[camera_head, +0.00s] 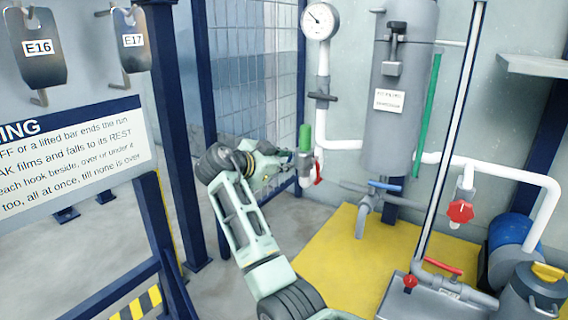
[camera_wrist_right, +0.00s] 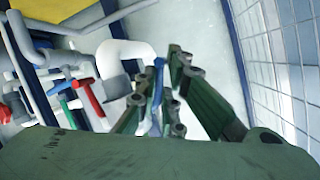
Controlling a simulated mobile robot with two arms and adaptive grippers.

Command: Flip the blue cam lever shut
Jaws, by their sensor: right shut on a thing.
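The blue cam lever (camera_wrist_right: 158,72) shows in the right wrist view as a narrow blue strip between the green fingers. Its lower part is partly hidden by them. My right gripper (camera_head: 292,164) is shut on it, beside the pipe fitting under the gauge. In the head view the gripper hides the lever, and I cannot tell its angle there. A white pipe elbow (camera_wrist_right: 126,55) is just beyond the fingers. My left gripper is in neither view.
A red lever (camera_head: 318,173) and a green cylinder (camera_head: 305,138) are close to the gripper. A grey tank (camera_head: 401,90) stands to the right. A blue-handled tap (camera_head: 374,190) is below it, above a yellow floor area (camera_head: 330,255). A wire mesh panel (camera_head: 250,80) is behind.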

